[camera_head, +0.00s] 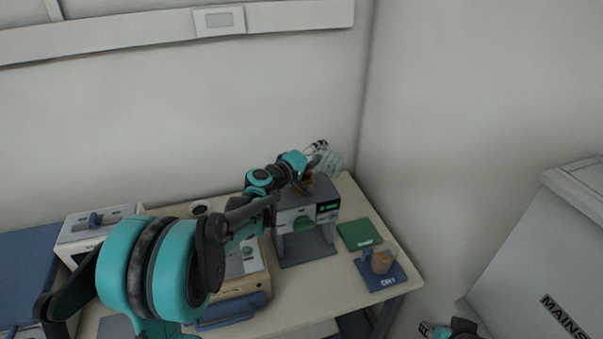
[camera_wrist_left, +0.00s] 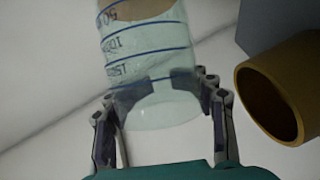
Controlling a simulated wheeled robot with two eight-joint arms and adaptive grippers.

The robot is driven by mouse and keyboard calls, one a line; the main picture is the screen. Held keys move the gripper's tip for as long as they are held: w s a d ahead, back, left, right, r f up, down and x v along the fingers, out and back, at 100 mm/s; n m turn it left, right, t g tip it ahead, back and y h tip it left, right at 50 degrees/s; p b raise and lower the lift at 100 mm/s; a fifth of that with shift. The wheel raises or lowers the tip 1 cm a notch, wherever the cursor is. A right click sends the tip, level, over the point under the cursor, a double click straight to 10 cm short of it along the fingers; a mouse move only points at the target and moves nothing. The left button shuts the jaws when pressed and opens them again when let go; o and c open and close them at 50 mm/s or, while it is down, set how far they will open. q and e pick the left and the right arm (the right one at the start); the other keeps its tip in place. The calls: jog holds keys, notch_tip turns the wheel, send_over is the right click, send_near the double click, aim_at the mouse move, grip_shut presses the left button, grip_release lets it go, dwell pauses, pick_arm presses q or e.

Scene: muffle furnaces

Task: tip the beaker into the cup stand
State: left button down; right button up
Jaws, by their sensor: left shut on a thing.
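My left gripper (camera_head: 318,150) is at the back of the table, above the grey stand with the green label (camera_head: 325,208). It is shut on a clear beaker (camera_head: 329,163), which looks tilted. In the left wrist view the beaker (camera_wrist_left: 150,65) has blue graduation marks and sits between the fingers (camera_wrist_left: 163,115), with brown material toward its far end. A brown, hollow cup (camera_wrist_left: 272,100) is beside it on the right, apart from it. In the head view a brown part (camera_head: 303,184) shows on the stand, partly hidden by my arm. My right gripper (camera_head: 428,328) is barely in view at the bottom edge.
A green mat (camera_head: 358,234) and a blue mat marked DRY (camera_head: 387,281), with a tan-filled container (camera_head: 381,261), lie right of the stand. A beige device (camera_head: 250,285) and a white box (camera_head: 88,232) stand to the left. A white cabinet (camera_head: 545,250) is at right.

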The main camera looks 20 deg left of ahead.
pick_arm(q)
jog(key=r+m+p, duration=0.1)
jog(key=d+r+m+y+p, duration=0.1)
jog(key=p, duration=0.1)
jog(key=shift+d+m+g+y+p, duration=0.15)
jog(key=shift+m+g+y+p, duration=0.15)
jog(key=shift+g, duration=0.1)
jog(key=shift+f, duration=0.15)
jog(key=m+y+p, duration=0.1)
jog(key=r+m+p, duration=0.1)
jog(key=m, duration=0.1)
jog(key=shift+d+g+y, duration=0.35)
jog(key=shift+g+y, duration=0.05)
jog(key=shift+f, duration=0.1)
